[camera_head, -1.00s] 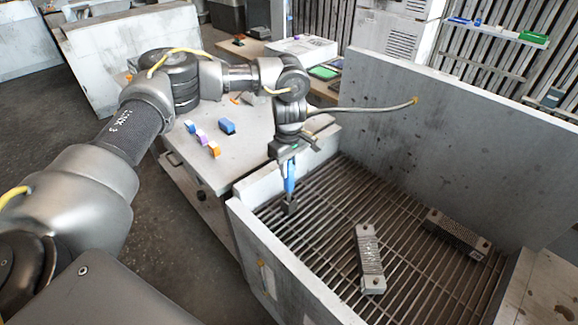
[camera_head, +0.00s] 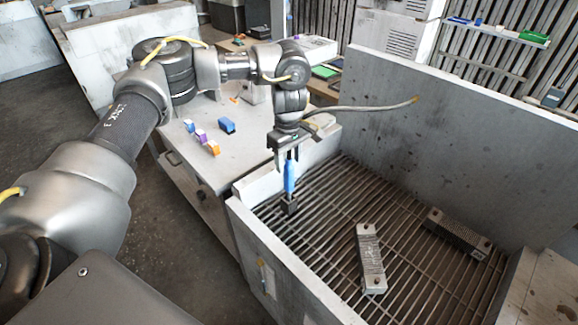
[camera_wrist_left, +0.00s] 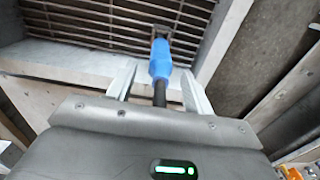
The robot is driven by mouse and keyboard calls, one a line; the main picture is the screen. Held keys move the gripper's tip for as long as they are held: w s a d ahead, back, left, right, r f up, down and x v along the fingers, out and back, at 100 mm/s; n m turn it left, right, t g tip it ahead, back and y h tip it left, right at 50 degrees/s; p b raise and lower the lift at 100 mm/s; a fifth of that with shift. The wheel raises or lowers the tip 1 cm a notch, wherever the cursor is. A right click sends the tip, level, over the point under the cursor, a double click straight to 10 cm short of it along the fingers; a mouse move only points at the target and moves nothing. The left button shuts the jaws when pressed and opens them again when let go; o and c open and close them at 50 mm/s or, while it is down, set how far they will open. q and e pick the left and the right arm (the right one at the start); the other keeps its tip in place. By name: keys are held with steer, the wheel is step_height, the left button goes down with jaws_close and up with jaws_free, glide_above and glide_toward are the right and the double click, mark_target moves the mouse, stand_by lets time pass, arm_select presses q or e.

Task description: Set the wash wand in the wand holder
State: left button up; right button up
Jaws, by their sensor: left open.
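The wash wand (camera_head: 289,179) has a blue grip and stands about upright near the left wall of the grated basin. Its lower end meets a small dark block (camera_head: 290,207), which looks like the wand holder; how deep it sits is hard to tell. My left gripper (camera_head: 287,162) is directly above, pointing down, with the wand's upper part between its fingers. In the left wrist view the fingers (camera_wrist_left: 160,84) are apart, with a gap on each side of the wand's dark shaft (camera_wrist_left: 160,96). The blue grip (camera_wrist_left: 160,60) extends beyond the fingertips. My right gripper is out of view.
Two ribbed metal blocks (camera_head: 370,259) (camera_head: 458,235) lie on the grate (camera_head: 325,225). Small coloured blocks (camera_head: 227,125) sit on the side table.

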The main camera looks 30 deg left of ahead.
arm_select(q)
step_height(320, 180, up, 8)
steer(key=shift+r+b, duration=0.2)
steer(key=shift+b, duration=0.1)
stand_by(0.4)
